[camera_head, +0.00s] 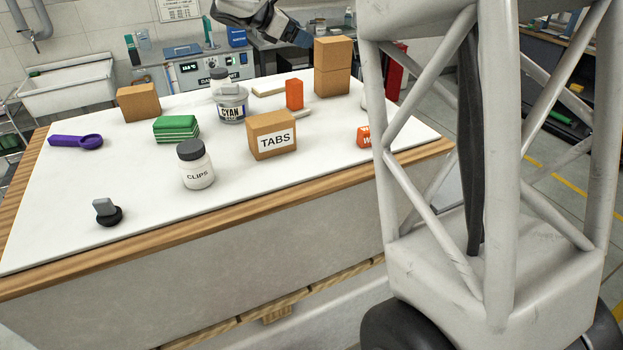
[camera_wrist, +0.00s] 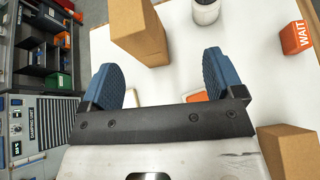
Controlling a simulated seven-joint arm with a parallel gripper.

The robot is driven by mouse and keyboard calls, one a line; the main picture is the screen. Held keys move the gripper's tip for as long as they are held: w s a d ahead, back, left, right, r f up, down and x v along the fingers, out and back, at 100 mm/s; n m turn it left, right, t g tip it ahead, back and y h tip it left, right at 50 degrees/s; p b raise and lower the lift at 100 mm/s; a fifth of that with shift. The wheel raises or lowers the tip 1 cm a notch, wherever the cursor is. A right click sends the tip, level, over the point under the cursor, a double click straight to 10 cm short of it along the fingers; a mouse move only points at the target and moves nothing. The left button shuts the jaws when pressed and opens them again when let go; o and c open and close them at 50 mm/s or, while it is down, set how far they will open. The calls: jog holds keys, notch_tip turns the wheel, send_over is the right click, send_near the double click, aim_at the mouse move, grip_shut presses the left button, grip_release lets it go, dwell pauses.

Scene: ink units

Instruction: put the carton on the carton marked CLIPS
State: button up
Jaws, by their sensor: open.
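Two plain brown cartons stand stacked at the back right of the table, an upper one (camera_head: 333,52) on a lower one (camera_head: 332,83). The stack also shows in the wrist view (camera_wrist: 138,30), beyond my fingers. A carton marked TABS (camera_head: 262,146) stands mid-table, and a plain carton (camera_head: 138,103) stands back left. No carton shows the word CLIPS; that word is on a white jar with a dark lid (camera_head: 197,171). My gripper (camera_wrist: 160,85) is open and empty. In the head view its blue end (camera_head: 292,32) is left of the upper stacked carton.
Near the stack are an orange block (camera_head: 294,94) and a CYAN tub (camera_head: 232,107). Green slabs (camera_head: 176,129), a purple tool (camera_head: 75,141) and a dark knob (camera_head: 107,213) lie leftward. An orange WAIT block (camera_wrist: 297,38) is at right. The front of the white tabletop is mostly clear.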

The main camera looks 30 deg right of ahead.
jog(key=s+a+f+m+t+y, duration=0.1)
jog(key=s+a+f+m+y, duration=0.3)
jog(key=s, duration=1.1)
jog(key=s+a+f+m+y, duration=0.4)
jog(key=s+a+f+m, duration=0.2)
jog(key=s, duration=0.9)
jog(key=s+a+f+m+t+y, duration=0.1)
jog(key=s+a+f+m+y, duration=0.3)
jog(key=s+a, duration=0.4)
jog(key=s+f+m, duration=0.1)
jog(key=s+m, duration=0.1)
jog(key=s, duration=0.5)
jog(key=shift+s+a+f+m+t, duration=0.15)
jog(key=shift+s+f+m+t, duration=0.1)
jog(key=shift+s+m+t, duration=0.05)
